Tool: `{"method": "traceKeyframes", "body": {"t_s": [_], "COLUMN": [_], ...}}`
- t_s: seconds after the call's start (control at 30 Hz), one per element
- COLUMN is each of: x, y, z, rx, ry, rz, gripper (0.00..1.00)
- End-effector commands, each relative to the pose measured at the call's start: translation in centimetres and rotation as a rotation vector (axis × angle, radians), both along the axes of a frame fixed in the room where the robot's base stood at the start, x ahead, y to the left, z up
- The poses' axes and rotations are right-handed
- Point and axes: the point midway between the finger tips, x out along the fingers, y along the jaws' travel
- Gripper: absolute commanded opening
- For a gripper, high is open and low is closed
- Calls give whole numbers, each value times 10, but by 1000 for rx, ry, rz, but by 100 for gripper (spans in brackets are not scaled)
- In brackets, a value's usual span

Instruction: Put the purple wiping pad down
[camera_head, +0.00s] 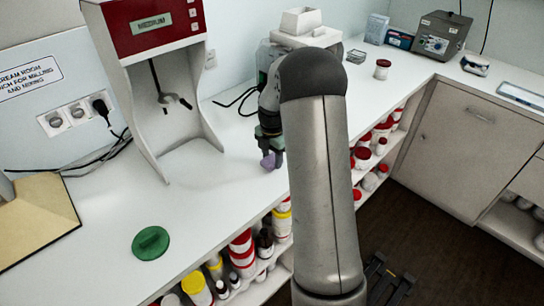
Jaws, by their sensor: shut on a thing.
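The purple wiping pad (268,162) is held at the tip of my gripper (270,150), low over the white counter (215,185) near its front edge. My gripper is shut on the pad. Only a small part of the pad shows, and I cannot tell whether it touches the counter. My own arm hides the area to the right of the gripper.
A red and white mixer (150,30) stands on the counter to the left. A green disc (151,243) lies front left, beside a tan board (40,225). Shelves below hold several jars (241,243). A small red-lidded jar (382,69) stands at the back.

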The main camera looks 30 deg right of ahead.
Motion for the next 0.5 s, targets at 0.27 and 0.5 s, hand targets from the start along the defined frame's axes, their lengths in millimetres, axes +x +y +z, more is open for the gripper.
{"method": "traceKeyframes", "body": {"t_s": [0.27,0.5], "x": [0,0], "y": [0,0], "z": [-5,-8], "rx": [0,0], "ry": [-1,-1], "rz": [-1,-1], "gripper": [26,66]}}
